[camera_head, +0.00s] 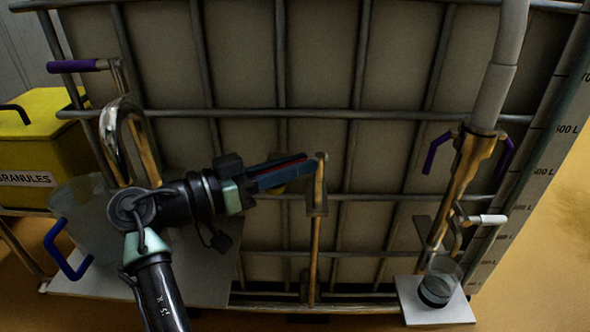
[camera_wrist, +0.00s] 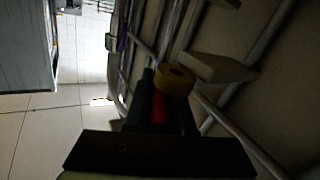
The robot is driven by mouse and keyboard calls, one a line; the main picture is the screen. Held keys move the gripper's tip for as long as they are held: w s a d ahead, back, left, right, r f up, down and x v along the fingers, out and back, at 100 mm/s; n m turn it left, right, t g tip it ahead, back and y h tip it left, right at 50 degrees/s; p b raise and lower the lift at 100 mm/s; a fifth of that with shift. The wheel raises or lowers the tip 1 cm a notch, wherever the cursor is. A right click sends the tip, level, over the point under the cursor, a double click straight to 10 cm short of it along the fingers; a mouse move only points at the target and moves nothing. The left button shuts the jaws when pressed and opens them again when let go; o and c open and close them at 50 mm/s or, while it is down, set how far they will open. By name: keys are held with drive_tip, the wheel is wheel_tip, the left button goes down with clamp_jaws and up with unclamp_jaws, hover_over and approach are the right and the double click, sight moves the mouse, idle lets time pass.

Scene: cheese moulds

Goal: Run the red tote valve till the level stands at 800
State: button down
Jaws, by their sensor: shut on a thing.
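My gripper (camera_head: 298,170) is shut on the red valve handle (camera_head: 287,161), which shows as a thin red strip between the dark fingers. The handle leads to an upright brass pipe (camera_head: 318,200) in front of the caged tote (camera_head: 325,80). In the wrist view, the red handle (camera_wrist: 160,108) lies between the fingers, with a yellow round part (camera_wrist: 176,79) just beyond. A level scale (camera_head: 545,150) marked in litres runs up the tote's right side, with 600 and 500 legible. I cannot make out a liquid line against it.
A curved chrome spout (camera_head: 118,130) and a clear vessel with a blue handle (camera_head: 68,250) stand left. A yellow granules bin (camera_head: 40,135) is at far left. At right, a brass fitting (camera_head: 462,180) has a white-handled lever (camera_head: 487,219) above a clear cup (camera_head: 440,280) on a white tile.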

idle(0.5)
drive_tip(key=c, duration=0.8)
unclamp_jaws()
drive_tip(key=shift+o, duration=0.2)
drive_tip(key=p+v, duration=0.4)
drive_tip(key=v, duration=0.9)
drive_tip(key=shift+p, duration=0.35)
drive_tip(key=shift+w, duration=0.15)
